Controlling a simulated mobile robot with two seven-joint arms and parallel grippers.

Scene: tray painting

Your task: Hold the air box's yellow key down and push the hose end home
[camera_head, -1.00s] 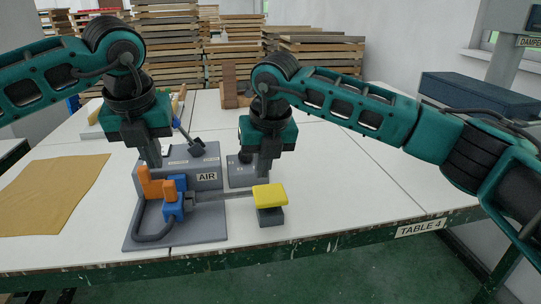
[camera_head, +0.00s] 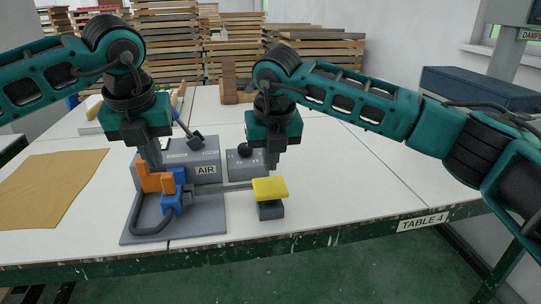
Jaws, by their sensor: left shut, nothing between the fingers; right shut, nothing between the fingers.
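The grey air box (camera_head: 206,170), labelled AIR, stands on a grey base plate (camera_head: 198,224) near the table's front edge. Its yellow key (camera_head: 270,187) sits on a grey block at the end of a bar to the right. An orange piece (camera_head: 157,182) stands beside a blue fitting (camera_head: 171,202) at the box's front left. The dark hose (camera_head: 150,229) curves up to them; which part is its end I cannot tell. My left gripper (camera_head: 155,165) is shut just above the orange piece. My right gripper (camera_head: 270,168) is shut just above or behind the key; contact is unclear.
A smaller grey box (camera_head: 244,163) with a dark knob stands right of the air box. A tan cloth (camera_head: 48,185) lies at the left. Wooden frames (camera_head: 320,60) are stacked behind. The white tabletop (camera_head: 360,195) to the right is clear.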

